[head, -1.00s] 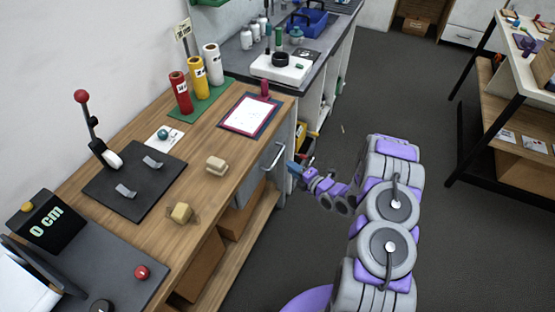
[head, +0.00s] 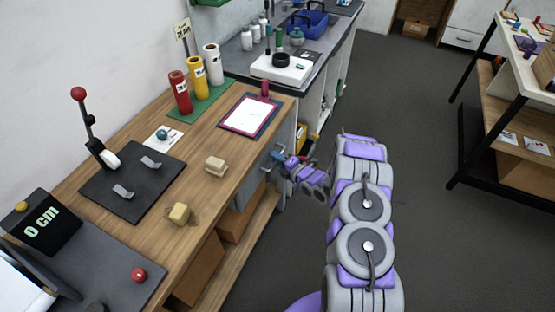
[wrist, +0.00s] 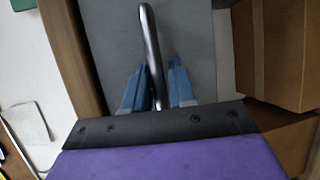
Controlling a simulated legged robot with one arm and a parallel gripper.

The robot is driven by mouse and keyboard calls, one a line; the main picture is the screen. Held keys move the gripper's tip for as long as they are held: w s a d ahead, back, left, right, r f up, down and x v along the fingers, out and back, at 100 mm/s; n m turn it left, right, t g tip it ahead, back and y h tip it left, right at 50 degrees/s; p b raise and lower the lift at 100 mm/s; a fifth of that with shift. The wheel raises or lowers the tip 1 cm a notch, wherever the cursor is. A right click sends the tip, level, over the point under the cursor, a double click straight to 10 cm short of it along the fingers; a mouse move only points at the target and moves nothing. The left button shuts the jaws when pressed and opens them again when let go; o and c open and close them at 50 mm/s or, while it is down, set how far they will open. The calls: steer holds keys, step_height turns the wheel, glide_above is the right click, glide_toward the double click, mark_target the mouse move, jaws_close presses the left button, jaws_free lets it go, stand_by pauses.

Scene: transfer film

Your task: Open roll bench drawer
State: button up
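The roll bench drawer has a grey front (wrist: 198,45) under the wooden bench top, and it looks closed. Its metal bar handle (wrist: 150,45) stands out from the front. In the wrist view, my gripper (wrist: 155,85) has its blue fingers on either side of the handle, with gaps showing between fingers and bar. The fingers are open, and I cannot tell whether either touches it. In the head view, my gripper (head: 280,158) is at the bench's front side, covering much of the handle; the drawer front (head: 247,190) shows beside it.
The bench top (head: 215,130) holds red, yellow and white rolls (head: 196,83), a clipboard (head: 250,115), and tan blocks (head: 179,213). Cardboard boxes (head: 200,268) sit below. A black-framed shelf (head: 500,130) stands at right. The floor (head: 405,130) between is clear.

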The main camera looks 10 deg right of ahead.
jaws_close()
steer(key=shift+s, duration=0.1)
steer(key=s+d+p, duration=0.1)
steer(key=s+d, duration=0.6)
steer(key=d, duration=0.3)
steer(key=s+d, duration=0.8)
steer(key=d, duration=0.3)
steer(key=shift+s+p, duration=0.25)
steer(key=shift+p, duration=0.1)
steer(key=shift+f, duration=0.1)
jaws_free()
steer(key=shift+o, duration=0.2)
steer(key=shift+w+d, duration=0.1)
steer(key=p+v, duration=0.2)
steer(key=v, duration=1.5)
steer(key=shift+d, duration=0.15)
